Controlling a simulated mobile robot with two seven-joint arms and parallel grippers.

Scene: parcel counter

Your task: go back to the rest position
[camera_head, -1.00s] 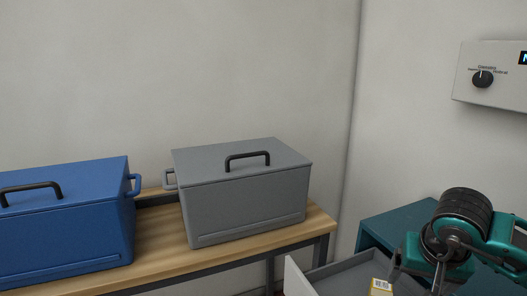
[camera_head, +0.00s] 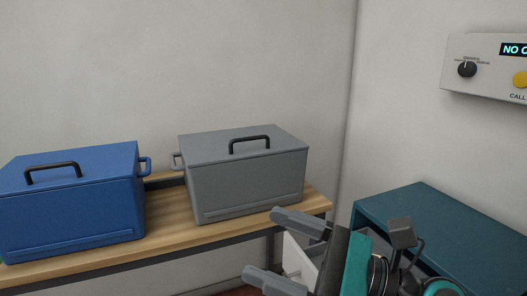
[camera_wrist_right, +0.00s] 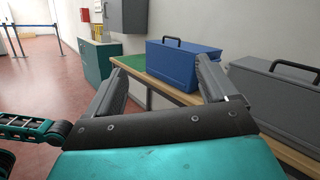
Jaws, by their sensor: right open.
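My right gripper (camera_head: 278,248) is at the lower middle right of the head view, its two grey fingers spread apart and pointing left. It is empty. In the right wrist view its fingers (camera_wrist_right: 160,85) are wide apart, with nothing between them but the view of the room beyond. My left gripper is in neither view.
A blue lidded box (camera_head: 75,210) and a grey lidded box (camera_head: 245,180) stand on a wooden bench (camera_head: 170,222). A teal cabinet (camera_head: 440,225) stands at the right, with a white drawer front (camera_head: 297,258) partly hidden behind my gripper. A control panel (camera_head: 490,68) hangs on the wall.

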